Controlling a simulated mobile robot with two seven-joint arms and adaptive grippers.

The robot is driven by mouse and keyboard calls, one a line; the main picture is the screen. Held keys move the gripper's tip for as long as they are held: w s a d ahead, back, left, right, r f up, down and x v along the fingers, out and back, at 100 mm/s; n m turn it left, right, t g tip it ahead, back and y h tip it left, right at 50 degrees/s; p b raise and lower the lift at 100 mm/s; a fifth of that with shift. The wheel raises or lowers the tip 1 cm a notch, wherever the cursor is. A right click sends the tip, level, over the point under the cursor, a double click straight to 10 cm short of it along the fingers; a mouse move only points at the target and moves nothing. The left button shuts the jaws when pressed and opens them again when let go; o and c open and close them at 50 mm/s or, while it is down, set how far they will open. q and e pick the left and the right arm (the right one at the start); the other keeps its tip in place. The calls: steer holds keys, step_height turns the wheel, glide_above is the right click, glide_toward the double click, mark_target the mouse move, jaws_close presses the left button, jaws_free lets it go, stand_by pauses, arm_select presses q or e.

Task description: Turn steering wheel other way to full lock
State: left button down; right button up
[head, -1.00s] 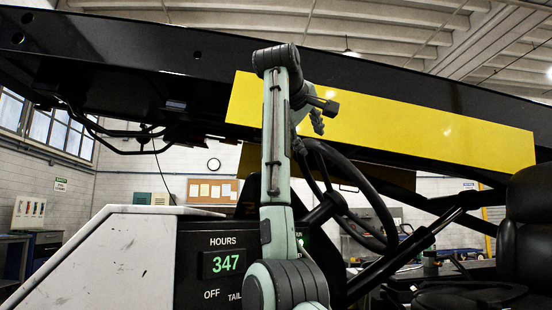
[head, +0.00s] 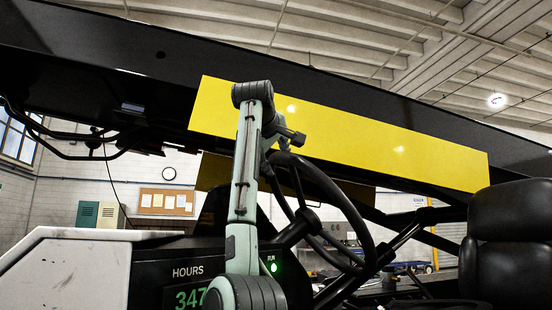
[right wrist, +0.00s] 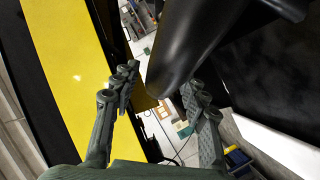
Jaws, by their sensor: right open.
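The black steering wheel (head: 352,222) stands tilted on its column, partly behind my right arm in the head view. My right gripper (head: 284,144) is at the top of the wheel rim. In the right wrist view the right gripper (right wrist: 160,92) is open, its two fingers spread apart. A thick black curved piece, which looks like the wheel rim (right wrist: 188,45), reaches in between the fingers. I cannot tell whether either finger touches it. My left gripper is not in view.
A black boom with a yellow panel (head: 340,135) slants across above the wheel. A black seat (head: 508,235) stands at the right. The dash with its HOURS display (head: 190,297) is at the lower left, beside a white scuffed housing (head: 70,275).

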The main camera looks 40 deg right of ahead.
steer(key=shift+w, duration=0.1)
jaws_close()
stand_by(0.3)
steer(key=shift+f, duration=0.1)
